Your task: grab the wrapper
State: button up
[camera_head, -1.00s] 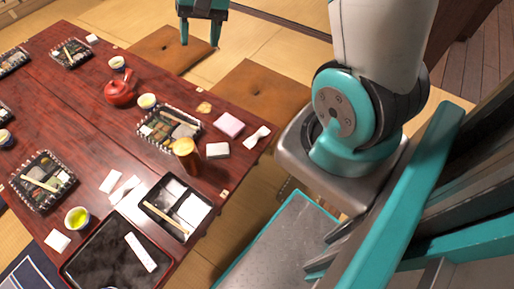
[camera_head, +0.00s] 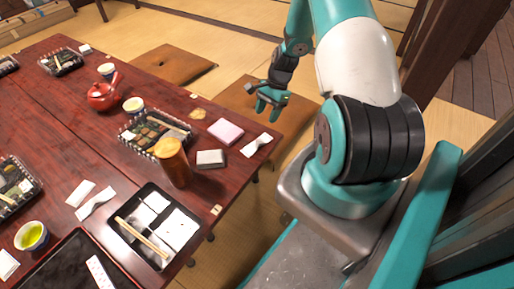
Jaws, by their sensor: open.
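A white, crumpled paper piece (camera_head: 257,145) that looks like a wrapper lies at the right edge of the dark red table. A similar white crumpled strip (camera_head: 96,203) lies further left, beside a flat white paper (camera_head: 80,193). I cannot tell which one is the wrapper meant. My gripper (camera_head: 268,108) is open and empty, its fingers pointing down. In the picture it is above the right-edge paper piece, in front of a brown floor cushion, and apart from the paper.
A pink block (camera_head: 225,131), a grey-white box (camera_head: 210,159) and a tall brown cup (camera_head: 174,165) stand left of the right-edge paper. A black tray (camera_head: 121,230) with chopsticks is nearer. A red teapot (camera_head: 102,96) stands further back. A brown cushion (camera_head: 243,96) lies beyond the table.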

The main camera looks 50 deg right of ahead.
aim_at(257, 140)
jog(key=b+x, duration=0.1)
jog(key=x, duration=0.4)
jog(key=b+x, duration=0.1)
jog(key=x, duration=0.1)
jog(key=b+x, duration=0.2)
jog(key=x, duration=0.1)
jog(key=shift+s+a+f, duration=0.15)
jog(key=shift+a, duration=0.25)
grip_shut()
jog(key=shift+r, duration=0.25)
